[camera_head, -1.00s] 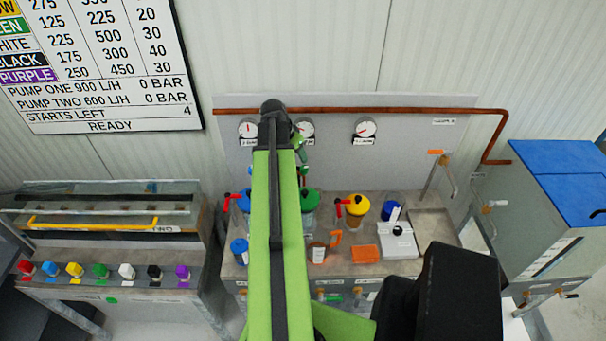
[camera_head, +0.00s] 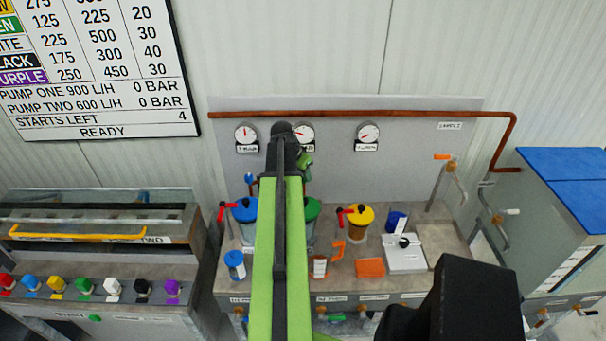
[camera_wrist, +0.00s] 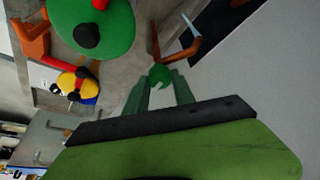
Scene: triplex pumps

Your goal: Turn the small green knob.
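A small green knob (camera_wrist: 158,75) shows in the wrist view on a copper-coloured pipe, right at the tips of my gripper (camera_wrist: 161,82). The two grey-green fingers are apart, one on each side of the knob's near edge. I cannot tell whether either finger touches it. In the head view my gripper (camera_head: 305,165) is mostly hidden behind my arm, in front of the wall panel below the gauges. The knob there is hidden by the arm. A larger green lid (camera_wrist: 92,24) with a black knob lies to the upper left in the wrist view.
The pump bench holds a blue-lidded pot (camera_head: 244,210), a yellow-lidded pot (camera_head: 359,216), an orange block (camera_head: 371,267) and a white box (camera_head: 404,255). A copper pipe (camera_head: 390,111) runs above the gauges. Several coloured knobs, one green (camera_head: 84,286), line the left bench.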

